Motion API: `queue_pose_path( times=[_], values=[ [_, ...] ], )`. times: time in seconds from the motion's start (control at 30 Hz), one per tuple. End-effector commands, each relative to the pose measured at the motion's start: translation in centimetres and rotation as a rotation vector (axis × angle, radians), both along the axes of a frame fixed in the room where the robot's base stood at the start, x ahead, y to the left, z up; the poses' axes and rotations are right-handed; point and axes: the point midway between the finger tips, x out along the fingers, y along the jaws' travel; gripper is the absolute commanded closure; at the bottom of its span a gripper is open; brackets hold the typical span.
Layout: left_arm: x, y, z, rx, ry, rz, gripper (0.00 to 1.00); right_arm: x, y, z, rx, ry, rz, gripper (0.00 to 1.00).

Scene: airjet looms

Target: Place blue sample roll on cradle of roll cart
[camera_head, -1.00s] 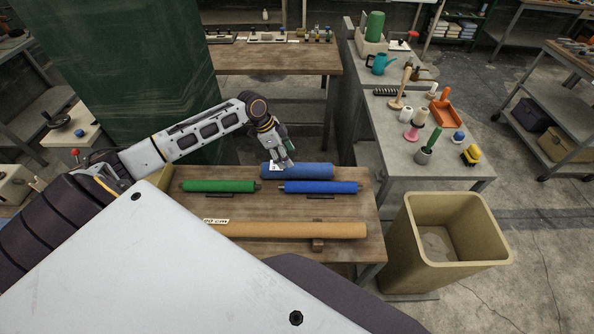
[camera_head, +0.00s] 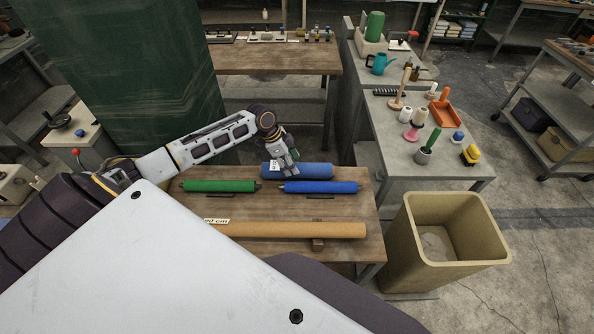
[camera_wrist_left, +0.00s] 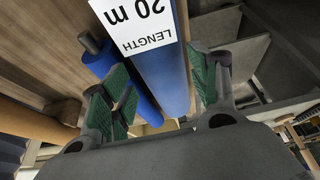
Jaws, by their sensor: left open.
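Two blue rolls lie on the wooden table. The thicker blue roll (camera_head: 312,171) is at the back and has a white label; in the left wrist view (camera_wrist_left: 165,85) the label reads "LENGTH 20 m". A thinner blue roll (camera_head: 325,187) with grey ends lies in front of it, and its end shows in the left wrist view (camera_wrist_left: 105,62). My left gripper (camera_head: 287,169) is over the left part of the thicker roll. In the left wrist view its green-padded fingers (camera_wrist_left: 168,68) are open on either side of that roll; contact cannot be told. I cannot identify the roll cart or its cradle.
On the wooden table (camera_head: 235,248), a green roll (camera_head: 218,186) lies left of the thinner blue roll, and a long tan roll (camera_head: 290,230) lies in front. A beige bin (camera_head: 440,275) stands right of the table. A grey bench (camera_head: 395,160) with several small items is behind it.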

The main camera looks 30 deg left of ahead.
Motion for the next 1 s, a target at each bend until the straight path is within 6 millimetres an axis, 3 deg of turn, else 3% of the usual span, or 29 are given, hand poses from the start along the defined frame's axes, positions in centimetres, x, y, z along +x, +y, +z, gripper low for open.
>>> queue_pose_path(
  times=[0.4,0.93,1.0],
  values=[
    [1.0,-1.4,-3.2,0.0,-0.001,0.0,0.39,0.0,-0.3,0.8,-0.003,0.0,0.001,1.0],
    [1.0,-1.5,-3.5,0.0,0.0,-0.001,0.39,0.0,-0.5,0.8,-0.005,0.0,0.002,1.0],
    [1.0,-1.5,-3.5,0.0,0.0,-0.001,0.48,0.0,-0.5,0.8,-0.005,0.0,0.002,1.0]
  ],
)
